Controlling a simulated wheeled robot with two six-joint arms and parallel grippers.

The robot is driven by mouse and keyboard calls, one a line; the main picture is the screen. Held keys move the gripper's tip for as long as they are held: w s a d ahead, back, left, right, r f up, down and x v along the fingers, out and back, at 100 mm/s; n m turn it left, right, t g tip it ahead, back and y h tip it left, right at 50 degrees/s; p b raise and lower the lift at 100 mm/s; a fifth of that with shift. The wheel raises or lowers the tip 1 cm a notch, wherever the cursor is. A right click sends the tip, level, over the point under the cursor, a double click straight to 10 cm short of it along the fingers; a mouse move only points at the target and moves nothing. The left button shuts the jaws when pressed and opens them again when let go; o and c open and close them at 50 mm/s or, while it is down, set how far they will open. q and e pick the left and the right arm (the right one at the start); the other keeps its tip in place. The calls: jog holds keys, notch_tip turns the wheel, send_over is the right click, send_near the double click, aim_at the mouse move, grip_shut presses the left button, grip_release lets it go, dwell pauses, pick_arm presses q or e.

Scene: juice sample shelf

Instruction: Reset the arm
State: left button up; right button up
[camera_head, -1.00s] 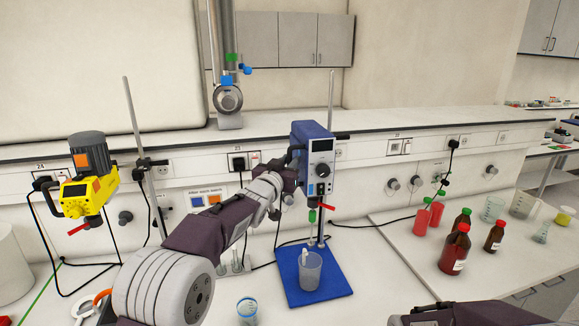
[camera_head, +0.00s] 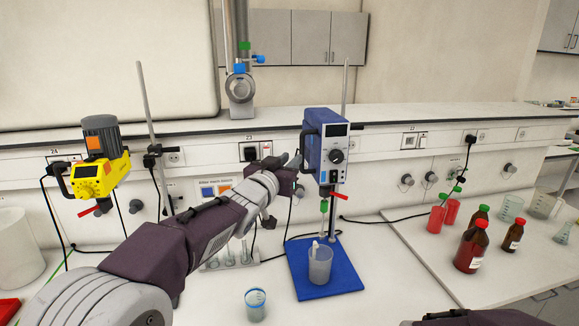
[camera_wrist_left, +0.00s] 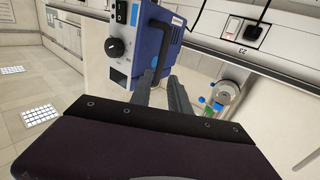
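My left arm comes in from the lower left of the head view. Its gripper (camera_head: 294,161) is just left of the blue overhead stirrer (camera_head: 325,152), pointing toward the wall behind the bench. In the left wrist view both dark fingers (camera_wrist_left: 162,88) show with a light gap between them and nothing held. The stirrer (camera_wrist_left: 137,45) fills the upper middle there, close to the fingers; contact cannot be told. My right arm shows only as a sleeve at the bottom right edge of the head view; its gripper is out of frame.
A beaker (camera_head: 320,264) stands on the stirrer's blue base plate (camera_head: 346,279). A small blue-rimmed beaker (camera_head: 255,305) is in front. A yellow stirrer (camera_head: 97,175) is at left. Brown bottles (camera_head: 471,247) and red containers (camera_head: 437,219) stand at right. Cables hang along the wall panel.

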pick_arm(q)
jog(key=shift+w, duration=0.1)
jog(key=s+a+f+n+g+y+b, duration=0.15)
jog(key=s+a+f, duration=0.25)
jog(key=f, duration=0.5)
jog(key=s+a+f+n+g+y+b, duration=0.1)
jog(key=s+a+f+g+y, duration=0.2)
jog(key=f, duration=0.6)
jog(key=s+a+f+n+g+y+b, duration=0.1)
jog(key=s+a+f+n+g, duration=0.3)
jog(key=f, duration=0.6)
jog(key=s+a+f+m+g, duration=0.1)
jog(key=s+f+g, duration=0.2)
jog(key=s+f, duration=0.3)
jog(key=s+a+f+m+g, duration=0.1)
jog(key=s+f+g, duration=0.3)
jog(key=s, duration=1.2)
notch_tip(320, 180, down, 3)
jog(key=shift+s+f, duration=0.1)
jog(key=shift+s, duration=0.1)
jog(key=shift+a+m+g, duration=0.1)
jog(key=shift+m+g, duration=0.15)
